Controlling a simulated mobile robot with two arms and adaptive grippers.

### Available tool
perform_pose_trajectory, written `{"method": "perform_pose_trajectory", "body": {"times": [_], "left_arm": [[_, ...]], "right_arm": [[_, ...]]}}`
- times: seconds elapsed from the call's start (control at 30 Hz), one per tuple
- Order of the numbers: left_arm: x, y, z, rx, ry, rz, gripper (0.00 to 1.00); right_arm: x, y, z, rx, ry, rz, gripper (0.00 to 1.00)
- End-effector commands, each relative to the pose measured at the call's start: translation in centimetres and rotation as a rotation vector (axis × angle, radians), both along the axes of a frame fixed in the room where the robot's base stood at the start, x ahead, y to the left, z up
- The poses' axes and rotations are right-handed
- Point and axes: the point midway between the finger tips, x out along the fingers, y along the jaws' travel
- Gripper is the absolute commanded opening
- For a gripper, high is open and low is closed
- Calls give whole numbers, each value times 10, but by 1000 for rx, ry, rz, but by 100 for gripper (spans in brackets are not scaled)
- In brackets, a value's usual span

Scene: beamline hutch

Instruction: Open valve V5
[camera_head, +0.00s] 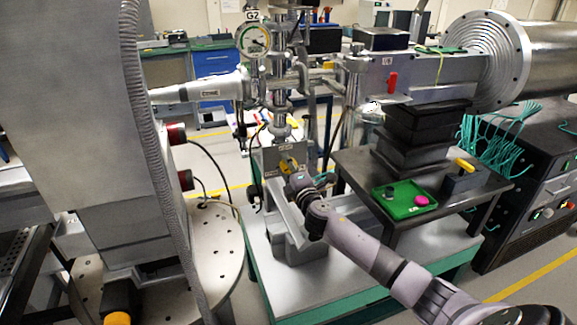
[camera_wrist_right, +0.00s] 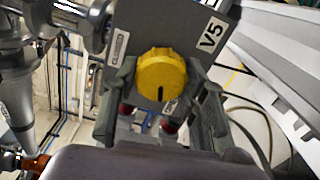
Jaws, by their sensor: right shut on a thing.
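Valve V5 is a yellow round knob (camera_wrist_right: 161,75) on a grey plate (camera_wrist_right: 146,22), with a "V5" label (camera_wrist_right: 211,35) at its upper right in the right wrist view. A dark line on the knob runs up and down in that view. In the head view the knob (camera_head: 287,164) shows as a small yellow patch, partly hidden by my right gripper (camera_head: 296,178). In the right wrist view the fingers of my right gripper (camera_wrist_right: 160,98) stand on both sides of the knob, shut on it. My left gripper is not in view.
A pressure gauge (camera_head: 254,38) and metal piping stand above the plate. To the right, a dark table (camera_head: 345,160) bears a green tray (camera_head: 401,211) with small items, and a yellow-handled block (camera_head: 463,176). A large grey housing (camera_head: 70,100) fills the left side.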

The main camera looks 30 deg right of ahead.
Motion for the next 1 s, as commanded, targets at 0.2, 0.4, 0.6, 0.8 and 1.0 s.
{"method": "perform_pose_trajectory", "body": {"times": [0.2,0.4,0.6,0.8,1.0], "left_arm": [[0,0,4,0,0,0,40],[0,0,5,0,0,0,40],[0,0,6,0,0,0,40],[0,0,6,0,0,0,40],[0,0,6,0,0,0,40]], "right_arm": [[0,1,-1,-118,30,2,11],[0,1,-1,-178,44,3,11],[0,1,-2,-199,49,3,11],[0,1,-2,-201,50,3,11],[0,1,-3,-201,51,3,43]]}}
